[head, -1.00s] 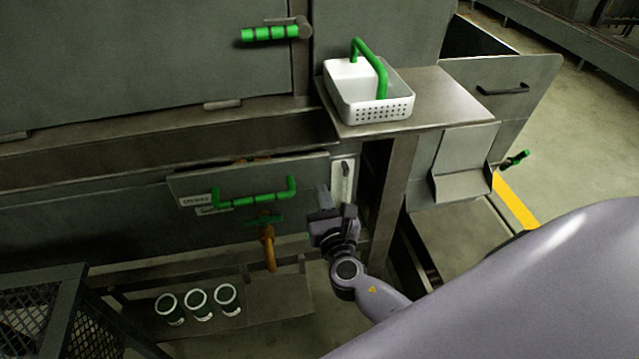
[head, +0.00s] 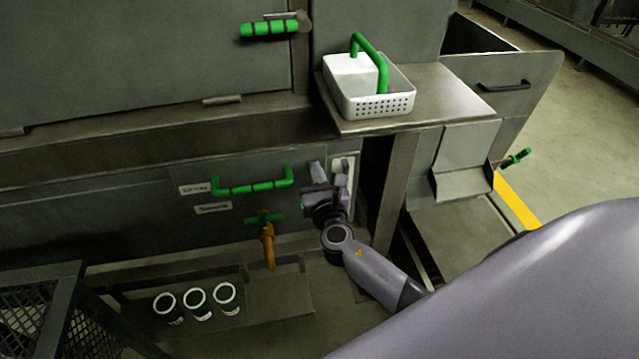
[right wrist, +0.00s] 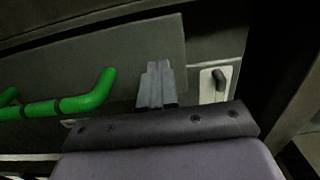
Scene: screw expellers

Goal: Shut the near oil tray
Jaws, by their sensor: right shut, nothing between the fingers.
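The near oil tray (head: 240,172) is a grey front panel with a green bar handle (head: 253,187), low on the machine in the head view. My right gripper (head: 318,170) is shut and empty at the panel's right end, to the right of the handle. In the right wrist view its fingers (right wrist: 158,85) are together in front of the panel; contact cannot be told. My left gripper is not in view.
A white plate with a dark knob (right wrist: 220,80) is just right of the panel. A white basket (head: 372,100) stands on the shelf. A mesh frame (head: 40,310) is at lower left.

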